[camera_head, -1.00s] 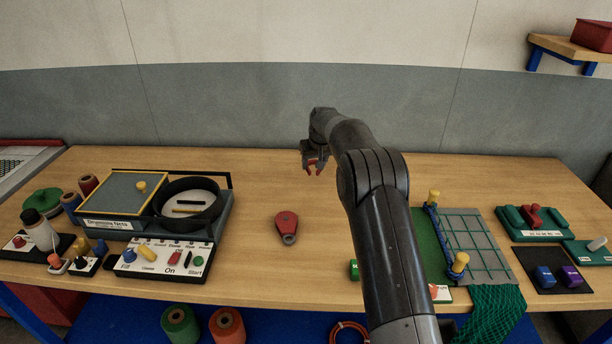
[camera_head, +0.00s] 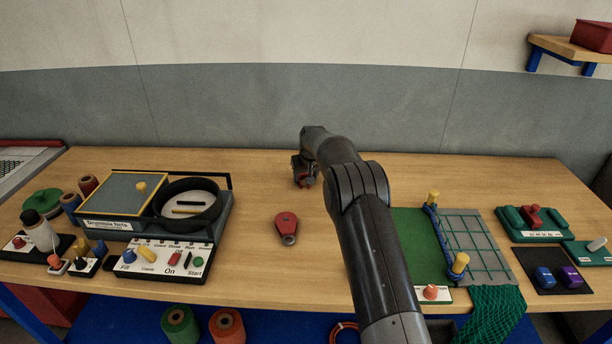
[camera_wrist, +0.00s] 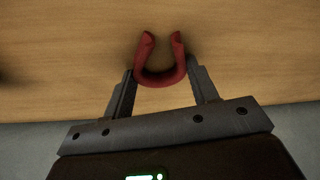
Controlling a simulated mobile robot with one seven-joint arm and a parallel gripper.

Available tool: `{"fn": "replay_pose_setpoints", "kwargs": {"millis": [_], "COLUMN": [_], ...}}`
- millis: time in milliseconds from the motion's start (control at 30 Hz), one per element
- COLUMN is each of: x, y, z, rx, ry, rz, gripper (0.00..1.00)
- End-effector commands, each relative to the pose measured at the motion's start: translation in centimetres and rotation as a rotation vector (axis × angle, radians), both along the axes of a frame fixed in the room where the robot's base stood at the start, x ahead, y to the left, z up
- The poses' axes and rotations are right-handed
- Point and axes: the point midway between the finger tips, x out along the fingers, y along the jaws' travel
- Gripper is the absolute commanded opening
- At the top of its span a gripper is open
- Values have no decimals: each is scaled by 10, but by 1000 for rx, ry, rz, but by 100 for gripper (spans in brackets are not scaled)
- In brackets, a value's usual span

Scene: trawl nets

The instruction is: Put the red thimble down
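The red thimble (camera_wrist: 161,72) is a U-shaped piece in the wrist view. It sits between the fingertips of my gripper (camera_wrist: 160,78), with its open end facing away from the palm. The fingers press on its two sides, so the gripper is shut on it. In the head view my gripper (camera_head: 304,181) hangs over the middle of the wooden table, with a bit of red at its tips. Whether the thimble touches the wood cannot be told.
A red teardrop-shaped piece (camera_head: 286,226) lies in front of my gripper. A machine with a black round pan (camera_head: 188,204) stands to the left. A green mat with netting (camera_head: 475,232) lies to the right, partly behind my arm. Bare wood surrounds the gripper.

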Motion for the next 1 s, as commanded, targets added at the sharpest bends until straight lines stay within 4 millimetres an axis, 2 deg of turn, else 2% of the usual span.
{"fn": "replay_pose_setpoints", "kwargs": {"millis": [33,233,567,767,1000], "x": [0,0,-1,-11,-29], "y": [0,0,0,-4,-10], "z": [0,0,6,34,79], "rx": [0,0,0,1,1], "ry": [0,0,-1,-3,-2], "rz": [0,0,0,0,0], "gripper": [58,74,74,74,74]}}
